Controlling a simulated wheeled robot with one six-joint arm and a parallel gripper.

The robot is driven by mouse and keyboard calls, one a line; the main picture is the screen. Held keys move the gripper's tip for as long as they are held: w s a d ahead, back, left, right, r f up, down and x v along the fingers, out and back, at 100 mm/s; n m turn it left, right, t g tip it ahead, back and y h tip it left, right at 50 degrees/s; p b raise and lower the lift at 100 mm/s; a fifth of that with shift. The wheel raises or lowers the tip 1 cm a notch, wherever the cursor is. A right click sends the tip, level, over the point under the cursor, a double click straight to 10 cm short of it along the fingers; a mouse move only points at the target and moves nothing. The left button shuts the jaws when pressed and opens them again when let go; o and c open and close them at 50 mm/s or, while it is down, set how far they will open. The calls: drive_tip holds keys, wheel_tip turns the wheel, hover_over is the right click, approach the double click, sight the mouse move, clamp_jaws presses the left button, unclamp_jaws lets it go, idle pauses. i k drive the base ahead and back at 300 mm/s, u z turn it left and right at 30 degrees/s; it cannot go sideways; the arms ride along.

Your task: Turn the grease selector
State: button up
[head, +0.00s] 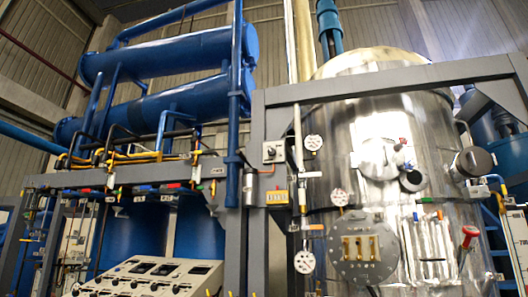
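I cannot tell for sure which part is the grease selector. A small light grey box with a dark knob (272,152) is mounted on the grey post left of the steel vessel, and it may be the selector. Its markings are too small to read. A sloped white control panel (150,277) with several dials and knobs stands at the lower left. My gripper and arm do not show in this view.
A large shiny steel vessel (395,115) fills the right, with gauges, a bolted flange (362,247) and a red-handled valve (469,236). Grey beams (390,80) frame it. Blue tanks (160,52) and pipes with coloured valve handles stand at the left. The floor is not visible.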

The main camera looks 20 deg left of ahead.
sight(272, 152)
drive_tip(key=u, duration=0.6)
drive_tip(key=i, duration=0.5)
drive_tip(key=u, duration=0.8)
drive_tip(key=i, duration=0.75)
drive_tip(key=z, duration=0.05)
